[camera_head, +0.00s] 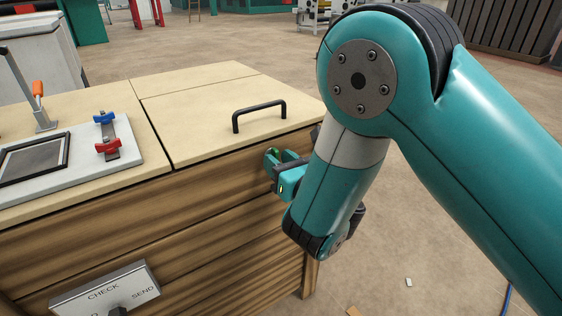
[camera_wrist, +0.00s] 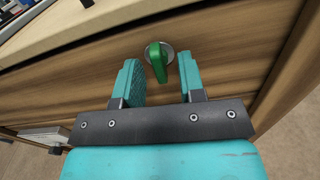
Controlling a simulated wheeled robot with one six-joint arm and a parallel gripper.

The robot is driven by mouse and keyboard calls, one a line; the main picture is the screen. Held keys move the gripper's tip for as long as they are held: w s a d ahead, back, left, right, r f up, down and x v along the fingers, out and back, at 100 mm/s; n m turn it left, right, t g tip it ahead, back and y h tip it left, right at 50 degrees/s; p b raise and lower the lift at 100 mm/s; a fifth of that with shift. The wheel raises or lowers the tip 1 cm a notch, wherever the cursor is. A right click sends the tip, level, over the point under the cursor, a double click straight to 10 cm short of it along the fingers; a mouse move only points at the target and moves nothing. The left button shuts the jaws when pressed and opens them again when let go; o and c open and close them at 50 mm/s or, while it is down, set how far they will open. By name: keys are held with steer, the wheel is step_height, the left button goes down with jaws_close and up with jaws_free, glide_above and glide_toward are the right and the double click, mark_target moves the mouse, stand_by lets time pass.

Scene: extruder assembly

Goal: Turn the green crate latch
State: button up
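The green latch (camera_wrist: 158,62) sits on a round metal plate on the crate's wooden side, seen in the wrist view. Its handle hangs nearly straight down from the plate, slightly tilted. My gripper (camera_wrist: 160,82) is open, with one teal finger on each side of the latch and a gap to both. In the head view my gripper (camera_head: 280,163) is at the upper right of the crate's front (camera_head: 210,215). Only a little green of the latch (camera_head: 274,152) shows there between the fingers; the rest is hidden.
The crate's pale lid (camera_head: 190,125) carries a black handle (camera_head: 259,115). A grey board (camera_head: 95,165) with red and blue clamps lies on the left. A CHECK/SEND box (camera_head: 105,290) is on the lower front. Open floor lies to the right.

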steer(key=b+v, duration=0.6)
steer(key=b, duration=0.2)
steer(key=shift+s+d, duration=0.1)
stand_by(0.3)
